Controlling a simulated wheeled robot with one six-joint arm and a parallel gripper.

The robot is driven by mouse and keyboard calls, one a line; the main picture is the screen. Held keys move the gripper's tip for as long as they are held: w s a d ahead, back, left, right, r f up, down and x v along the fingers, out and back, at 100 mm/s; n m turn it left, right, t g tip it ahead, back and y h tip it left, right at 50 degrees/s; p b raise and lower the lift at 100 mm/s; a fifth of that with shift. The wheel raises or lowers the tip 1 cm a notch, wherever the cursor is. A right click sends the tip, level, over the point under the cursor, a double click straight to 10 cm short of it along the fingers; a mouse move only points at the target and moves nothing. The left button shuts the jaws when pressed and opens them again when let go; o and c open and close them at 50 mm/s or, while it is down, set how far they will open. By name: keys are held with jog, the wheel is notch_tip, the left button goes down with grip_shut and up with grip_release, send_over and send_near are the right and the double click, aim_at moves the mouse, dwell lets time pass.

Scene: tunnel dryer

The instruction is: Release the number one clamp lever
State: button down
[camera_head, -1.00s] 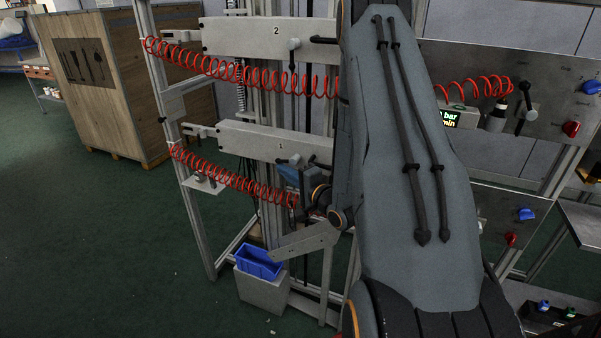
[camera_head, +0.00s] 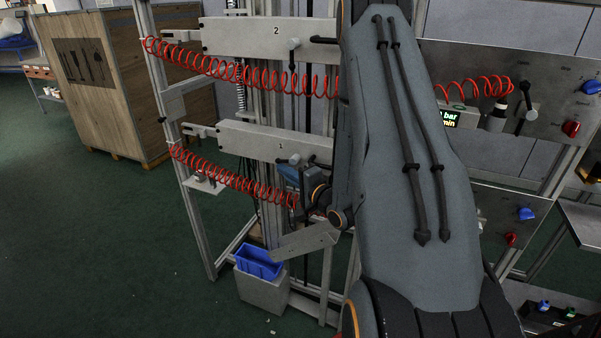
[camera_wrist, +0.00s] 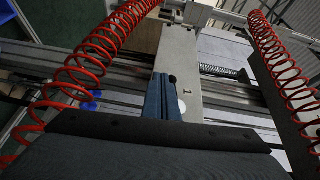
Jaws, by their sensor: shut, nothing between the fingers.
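The lower beam marked 1 (camera_head: 250,140) carries the number one clamp lever (camera_head: 295,159), with a pale hub and a short dark handle pointing left. My gripper (camera_head: 289,173) is just below the lever, close to the beam's lower edge. In the wrist view, my gripper's blue fingers (camera_wrist: 163,97) are together, over the edge of the beam (camera_wrist: 188,70). A dark knob end (camera_wrist: 173,79) and a pale round hub (camera_wrist: 182,106) show right beside the fingers. I cannot tell whether they touch. My forearm hides the beam's right end in the head view.
The upper beam marked 2 (camera_head: 250,38) has a similar lever hanging down. Red coiled hoses (camera_head: 230,178) hang close around the lower beam. A blue bin (camera_head: 258,263) stands low on the frame. A wooden crate (camera_head: 110,90) is at left; the green floor there is clear.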

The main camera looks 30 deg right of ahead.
jog(key=s+d+f+b, duration=0.1)
jog(key=s+f+b, duration=0.3)
jog(key=s, duration=0.6)
notch_tip(320, 180, down, 2)
jog(key=shift+s, duration=0.4)
jog(key=shift+w, duration=0.1)
